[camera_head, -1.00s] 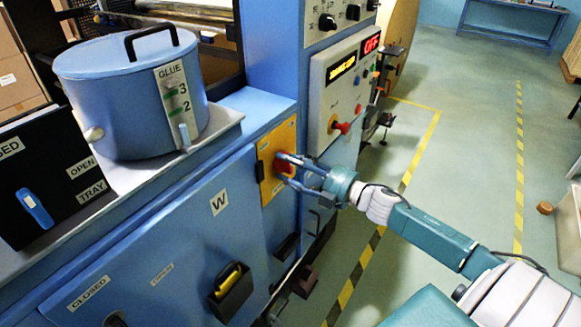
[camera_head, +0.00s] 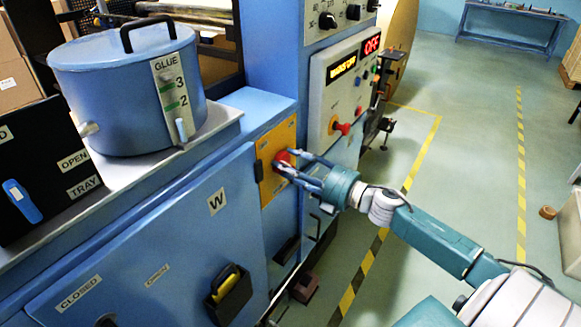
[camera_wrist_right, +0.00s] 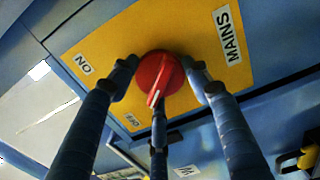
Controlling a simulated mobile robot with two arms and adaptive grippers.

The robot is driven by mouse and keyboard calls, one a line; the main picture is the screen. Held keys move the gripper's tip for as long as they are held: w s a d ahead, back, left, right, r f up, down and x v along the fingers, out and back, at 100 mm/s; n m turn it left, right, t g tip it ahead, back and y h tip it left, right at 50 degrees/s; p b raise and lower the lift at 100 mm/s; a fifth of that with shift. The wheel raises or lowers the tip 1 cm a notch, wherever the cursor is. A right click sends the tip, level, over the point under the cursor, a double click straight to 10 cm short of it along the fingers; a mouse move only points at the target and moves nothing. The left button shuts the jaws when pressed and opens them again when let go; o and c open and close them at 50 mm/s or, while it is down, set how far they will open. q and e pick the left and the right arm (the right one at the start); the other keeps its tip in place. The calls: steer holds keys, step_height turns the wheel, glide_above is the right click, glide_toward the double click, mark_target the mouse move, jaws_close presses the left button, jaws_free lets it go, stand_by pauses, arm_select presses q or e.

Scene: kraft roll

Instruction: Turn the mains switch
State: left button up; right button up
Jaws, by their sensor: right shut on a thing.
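The mains switch is a red round knob (camera_head: 283,156) on a yellow plate (camera_head: 285,134) on the blue machine's front. In the right wrist view the knob (camera_wrist_right: 167,68) has a white pointer line aimed downward, nearer the OFF label (camera_wrist_right: 133,121) than the ON label (camera_wrist_right: 83,64). The plate also carries a MAINS label (camera_wrist_right: 229,35). My right gripper (camera_head: 285,161) is shut on the knob, its fingers (camera_wrist_right: 158,80) around the knob's rim. The red display (camera_head: 372,44) reads OFF. My left gripper is out of view.
A blue glue pot (camera_head: 125,90) stands on the ledge at left, beside a black panel (camera_head: 48,170) with a blue lever. A cabinet door marked W (camera_head: 200,235) has a black and yellow handle (camera_head: 229,287). A control panel (camera_head: 340,100) rises above. Open floor lies right.

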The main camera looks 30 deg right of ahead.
steer(key=shift+s+a+f, duration=0.15)
steer(key=shift+a, duration=0.3)
steer(key=o, duration=1.1)
steer(key=shift+o, duration=0.3)
steer(key=shift+a, duration=0.15)
steer(key=shift+s+d, duration=0.2)
steer(key=shift+d, duration=0.15)
steer(key=v, duration=1.1)
steer(key=shift+s, duration=0.2)
steer(key=shift+a, duration=0.1)
